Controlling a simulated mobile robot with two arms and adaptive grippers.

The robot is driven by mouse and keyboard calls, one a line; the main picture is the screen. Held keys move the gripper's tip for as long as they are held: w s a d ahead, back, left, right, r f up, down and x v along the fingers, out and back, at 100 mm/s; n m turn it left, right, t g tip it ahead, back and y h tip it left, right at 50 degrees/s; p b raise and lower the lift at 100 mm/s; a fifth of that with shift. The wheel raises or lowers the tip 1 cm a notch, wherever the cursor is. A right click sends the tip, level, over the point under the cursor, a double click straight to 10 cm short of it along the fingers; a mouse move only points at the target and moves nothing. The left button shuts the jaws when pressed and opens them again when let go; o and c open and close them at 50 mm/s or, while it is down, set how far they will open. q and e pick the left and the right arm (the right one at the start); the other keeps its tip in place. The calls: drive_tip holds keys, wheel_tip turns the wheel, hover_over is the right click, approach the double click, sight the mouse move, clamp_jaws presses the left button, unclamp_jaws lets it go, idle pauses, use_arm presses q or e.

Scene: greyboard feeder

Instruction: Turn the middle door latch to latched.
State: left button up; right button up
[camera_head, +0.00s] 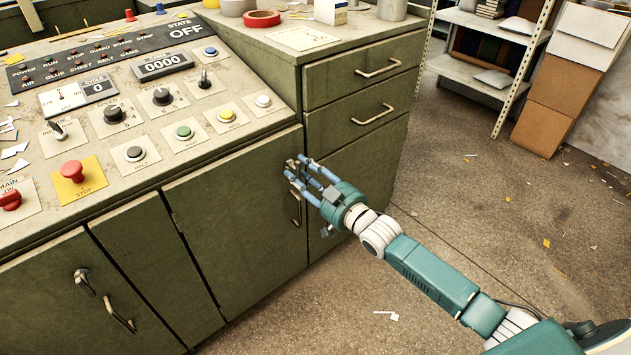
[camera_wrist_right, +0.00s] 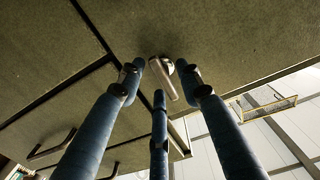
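The middle door (camera_head: 235,225) is a closed olive-green cabinet panel. Its latch (camera_head: 291,165) is near the top right corner, partly covered by my fingers in the head view. In the right wrist view the latch (camera_wrist_right: 166,80) is a short metal lever on a round pivot. My right gripper (camera_head: 298,168) is at the latch; in the right wrist view its three blue fingers (camera_wrist_right: 160,78) are spread around the lever, with a visible gap on the left side. Whether the right fingertip touches the lever is unclear. My left gripper is not in view.
A bar handle (camera_head: 296,208) is just below the latch. The left door has its own latch (camera_head: 83,281) and handle (camera_head: 118,313). Drawers (camera_head: 350,105) stand to the right. The control panel (camera_head: 150,110) with buttons and knobs overhangs above.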

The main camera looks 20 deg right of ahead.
drive_tip(key=v, duration=1.1)
drive_tip(key=shift+d, duration=0.1)
